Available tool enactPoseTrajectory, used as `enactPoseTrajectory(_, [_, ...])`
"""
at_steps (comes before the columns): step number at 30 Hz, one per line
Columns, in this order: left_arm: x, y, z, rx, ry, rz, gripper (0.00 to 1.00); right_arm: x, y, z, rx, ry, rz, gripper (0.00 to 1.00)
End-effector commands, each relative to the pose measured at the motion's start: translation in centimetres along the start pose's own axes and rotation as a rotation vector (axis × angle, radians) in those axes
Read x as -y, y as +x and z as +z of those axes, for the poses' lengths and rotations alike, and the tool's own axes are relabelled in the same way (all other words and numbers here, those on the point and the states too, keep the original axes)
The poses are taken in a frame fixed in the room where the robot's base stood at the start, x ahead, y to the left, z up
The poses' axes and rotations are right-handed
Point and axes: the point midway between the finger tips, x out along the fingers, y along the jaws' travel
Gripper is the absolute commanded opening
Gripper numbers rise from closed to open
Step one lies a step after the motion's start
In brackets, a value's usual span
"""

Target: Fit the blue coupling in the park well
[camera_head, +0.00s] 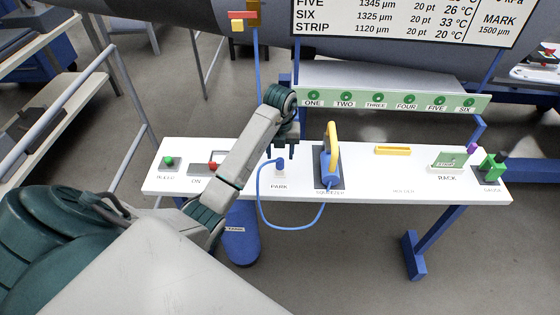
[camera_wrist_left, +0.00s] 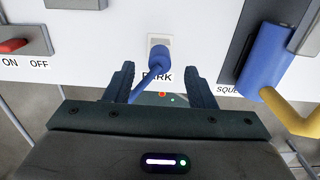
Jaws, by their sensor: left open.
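The blue coupling (camera_head: 280,163) stands at the PARK spot of the white bench, with a blue hose running from it. In the left wrist view the coupling (camera_wrist_left: 160,55) stands over a pale square, the park well (camera_wrist_left: 159,40), just above the PARK label. Whether it is seated in the well cannot be told. My left gripper (camera_head: 286,142) is above the coupling in the head view. In the left wrist view its two dark fingers (camera_wrist_left: 160,82) are apart, on either side of the hose, with nothing gripped. My right gripper is not in view.
The blue and yellow squeegee (camera_head: 331,160) stands just right of PARK, on a dark pad. An ON/OFF switch (camera_head: 213,165) and green button (camera_head: 168,161) are to the left. A yellow bar (camera_head: 393,150) lies farther right. The hose loops below the bench's front edge.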

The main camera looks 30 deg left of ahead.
Motion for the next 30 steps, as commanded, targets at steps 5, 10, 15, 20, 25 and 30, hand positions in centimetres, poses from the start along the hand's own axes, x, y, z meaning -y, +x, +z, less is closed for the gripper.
enactPoseTrajectory(5, [0.0,-3.2,0.0,0.0,0.0,0.0,0.5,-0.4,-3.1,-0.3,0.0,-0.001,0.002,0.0])
enactPoseTrajectory(10, [0.0,-5.7,0.0,0.0,0.0,0.0,0.5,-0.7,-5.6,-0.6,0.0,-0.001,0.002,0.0])
enactPoseTrajectory(15, [0.0,-7.7,0.0,-0.001,0.0,0.0,0.5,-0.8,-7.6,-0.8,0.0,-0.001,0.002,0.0])
enactPoseTrajectory(20, [0.0,-8.4,0.0,-0.001,0.0,0.0,0.5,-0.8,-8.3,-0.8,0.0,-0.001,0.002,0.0])
enactPoseTrajectory(25, [0.0,-8.3,0.0,-0.001,0.0,-0.001,0.5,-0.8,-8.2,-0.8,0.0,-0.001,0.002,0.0])
enactPoseTrajectory(30, [1.9,-7.6,-0.4,0.038,0.052,-0.107,0.5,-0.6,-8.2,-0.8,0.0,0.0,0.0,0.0])
